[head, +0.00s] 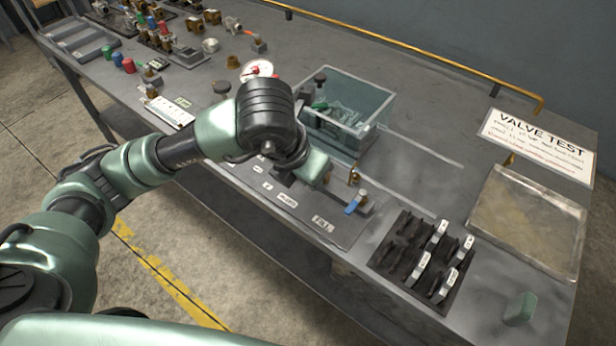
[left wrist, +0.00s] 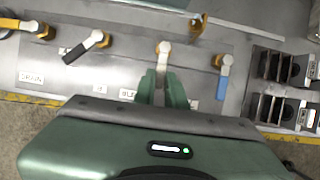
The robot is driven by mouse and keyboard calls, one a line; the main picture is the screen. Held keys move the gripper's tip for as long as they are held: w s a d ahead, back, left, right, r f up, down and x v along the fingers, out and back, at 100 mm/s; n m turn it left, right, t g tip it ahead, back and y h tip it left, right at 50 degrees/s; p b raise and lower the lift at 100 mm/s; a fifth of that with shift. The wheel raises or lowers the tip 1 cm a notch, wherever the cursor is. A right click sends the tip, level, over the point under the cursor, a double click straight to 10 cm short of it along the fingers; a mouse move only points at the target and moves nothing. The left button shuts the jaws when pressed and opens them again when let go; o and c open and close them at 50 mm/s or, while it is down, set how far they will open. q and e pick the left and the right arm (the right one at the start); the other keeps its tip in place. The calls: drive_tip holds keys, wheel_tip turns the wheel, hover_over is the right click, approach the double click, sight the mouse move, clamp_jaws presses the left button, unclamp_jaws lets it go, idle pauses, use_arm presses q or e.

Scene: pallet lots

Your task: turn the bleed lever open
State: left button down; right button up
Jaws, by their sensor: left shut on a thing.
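A row of levers on a grey plate shows in the left wrist view. My left gripper (left wrist: 163,92) is shut on the lever with a pale hub (left wrist: 164,48) and a grey handle, which points down toward me between the green fingers. A label beginning "BLE" (left wrist: 127,94) lies just left of the fingers, partly covered, so this appears to be the bleed lever. In the head view my left arm reaches over the plate, and the wrist hides the held lever. My right gripper is in neither view.
A blue lever (left wrist: 222,82) is close right of the held one. A black-handled lever (left wrist: 82,50) and a yellow lever (left wrist: 18,24) are to the left. A clear bin (head: 376,104) stands behind the plate; a black rack (head: 388,262) is at right.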

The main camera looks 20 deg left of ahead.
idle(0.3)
use_arm(q)
drive_tip(key=c, duration=1.5)
unclamp_jaws()
drive_tip(key=shift+o, duration=0.2)
drive_tip(key=shift+r, duration=0.1)
drive_tip(key=v, duration=0.7)
drive_tip(key=shift+r, duration=0.3)
drive_tip(key=shift+s+a, duration=0.1)
drive_tip(key=shift+s, duration=0.05)
